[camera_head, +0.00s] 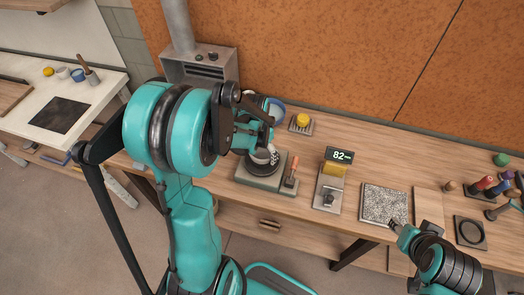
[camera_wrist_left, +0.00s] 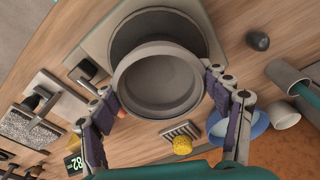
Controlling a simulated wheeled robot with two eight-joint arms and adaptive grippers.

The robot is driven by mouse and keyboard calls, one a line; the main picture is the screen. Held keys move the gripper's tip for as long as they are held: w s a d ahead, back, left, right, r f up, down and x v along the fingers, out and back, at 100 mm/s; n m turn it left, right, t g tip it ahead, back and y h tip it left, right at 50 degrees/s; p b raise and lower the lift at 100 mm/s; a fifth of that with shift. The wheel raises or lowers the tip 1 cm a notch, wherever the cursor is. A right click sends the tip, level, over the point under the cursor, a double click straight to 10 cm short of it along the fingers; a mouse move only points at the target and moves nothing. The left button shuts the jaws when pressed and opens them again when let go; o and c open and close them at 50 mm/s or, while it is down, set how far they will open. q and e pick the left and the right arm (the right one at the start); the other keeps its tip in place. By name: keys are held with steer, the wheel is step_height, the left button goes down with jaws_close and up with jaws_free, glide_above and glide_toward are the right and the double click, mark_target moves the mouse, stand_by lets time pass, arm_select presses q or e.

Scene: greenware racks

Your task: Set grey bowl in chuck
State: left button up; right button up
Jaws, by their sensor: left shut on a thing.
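The grey bowl (camera_wrist_left: 158,80) is round and open, and my left gripper (camera_wrist_left: 157,88) is shut on it, with a purple-padded finger on each side. In the head view the left gripper (camera_head: 264,146) and the bowl (camera_head: 262,157) are over the chuck, a dark round disc (camera_head: 258,171) on a grey base (camera_head: 250,181). In the left wrist view the bowl covers part of the disc (camera_wrist_left: 150,27) and sits off its middle. I cannot tell whether they touch. My right gripper (camera_head: 396,224) is near the speckled square pad; its opening is unclear.
An orange-handled tool (camera_head: 291,172) lies beside the chuck. A scale reading 82 (camera_head: 340,155), a yellow sponge on a rack (camera_head: 301,121) and a blue bowl (camera_head: 277,108) stand nearby. The speckled pad (camera_head: 384,204) is farther right. Bare wood lies behind the scale.

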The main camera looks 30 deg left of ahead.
arm_select(q)
steer(key=shift+f, duration=0.15)
steer(key=o, duration=1.5)
step_height(320, 180, up, 12)
steer(key=s, duration=0.2)
steer(key=s+d+f+t+b, duration=0.1)
steer(key=s+d+t+b, duration=0.1)
steer(key=s+d, duration=0.1)
steer(key=s+d+f+n+t+b, duration=0.1)
steer(key=s+d+f+t+b, duration=0.1)
steer(key=s+d, duration=0.1)
steer(key=s+d+f+n+t+b, duration=0.1)
steer(key=s+d+b, duration=0.2)
steer(key=d, duration=0.1)
steer(key=shift+d+f+t, duration=0.2)
steer(key=shift+d+t, duration=0.1)
steer(key=shift+t, duration=0.1)
